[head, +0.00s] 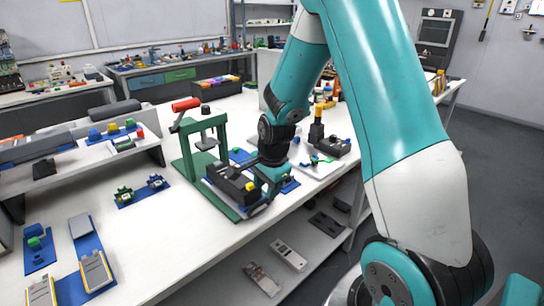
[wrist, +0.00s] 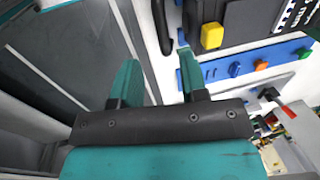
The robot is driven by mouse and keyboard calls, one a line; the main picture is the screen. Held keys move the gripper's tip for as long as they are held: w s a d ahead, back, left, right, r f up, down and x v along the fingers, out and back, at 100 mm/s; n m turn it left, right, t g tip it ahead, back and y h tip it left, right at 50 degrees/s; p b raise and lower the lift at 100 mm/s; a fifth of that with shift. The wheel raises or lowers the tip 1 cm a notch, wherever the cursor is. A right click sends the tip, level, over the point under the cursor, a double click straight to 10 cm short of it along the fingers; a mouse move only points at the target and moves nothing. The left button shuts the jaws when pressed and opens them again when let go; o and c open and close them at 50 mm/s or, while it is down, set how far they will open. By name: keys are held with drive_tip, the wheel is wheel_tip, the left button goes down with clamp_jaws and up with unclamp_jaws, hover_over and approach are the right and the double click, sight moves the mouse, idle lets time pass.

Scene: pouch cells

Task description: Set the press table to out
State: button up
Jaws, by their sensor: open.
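The press (head: 186,150) is a green frame with a red lever handle (head: 186,104) and a grey plate under its top, standing on the white bench. Its green base reaches toward the bench's front edge. A long dark block (head: 230,184) with a yellow part lies at the base's front; whether it is the press table I cannot tell. In the wrist view a dark body with a yellow knob (wrist: 212,36) shows beyond the fingers. My gripper (head: 258,200) is low beside the block's front end. In the wrist view my gripper (wrist: 157,58) is open, with nothing between its fingers.
Blue trays with small parts (head: 140,192) lie left of the press. A white board with parts (head: 318,160) lies to the right, partly behind my arm. A lower shelf (head: 225,278) holds grey items. The bench's front edge is close to my gripper. Front-middle bench is clear.

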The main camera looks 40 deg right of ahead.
wheel_tip(320, 180, up, 12)
drive_tip(key=s, duration=0.2)
drive_tip(key=shift+s+r, duration=0.25)
